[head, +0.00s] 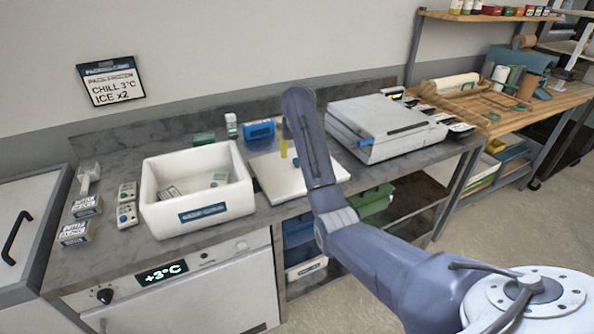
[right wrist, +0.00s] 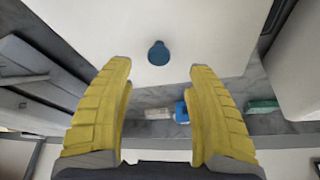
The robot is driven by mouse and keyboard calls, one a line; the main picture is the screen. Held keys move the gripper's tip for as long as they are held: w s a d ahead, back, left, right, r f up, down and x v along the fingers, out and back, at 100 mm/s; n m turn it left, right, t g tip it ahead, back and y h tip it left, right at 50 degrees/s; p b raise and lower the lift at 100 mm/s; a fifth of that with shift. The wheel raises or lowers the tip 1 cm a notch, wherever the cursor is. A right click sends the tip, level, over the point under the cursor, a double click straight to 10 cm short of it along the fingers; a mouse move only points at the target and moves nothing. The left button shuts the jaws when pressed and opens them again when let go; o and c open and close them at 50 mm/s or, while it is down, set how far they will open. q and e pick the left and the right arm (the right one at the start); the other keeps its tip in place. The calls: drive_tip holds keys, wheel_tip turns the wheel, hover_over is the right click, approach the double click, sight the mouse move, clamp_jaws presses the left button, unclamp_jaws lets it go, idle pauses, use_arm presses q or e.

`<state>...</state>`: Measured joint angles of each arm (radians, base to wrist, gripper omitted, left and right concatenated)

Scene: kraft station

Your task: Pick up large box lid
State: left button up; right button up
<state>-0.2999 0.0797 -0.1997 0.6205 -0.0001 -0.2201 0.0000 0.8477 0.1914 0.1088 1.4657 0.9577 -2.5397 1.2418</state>
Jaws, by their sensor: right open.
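The large box lid (head: 275,182) is a flat white panel lying on the counter, just right of the open white box (head: 168,218). In the right wrist view the lid (right wrist: 205,35) fills the upper middle, with a round blue knob (right wrist: 158,53) on it. My right gripper (head: 288,152) is over the lid, its arm hiding part of it. In the right wrist view its yellow fingers (right wrist: 160,70) are open and apart, with the knob showing beyond and between the tips. Nothing is held between them. My left gripper is not in view.
Small items lie inside the white box. Small boxes (head: 75,232) and devices stand at left.

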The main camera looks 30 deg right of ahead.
sight(297, 160)
drive_tip(key=shift+x, duration=3.25)
drive_tip(key=shift+s, duration=0.2)
clamp_jaws()
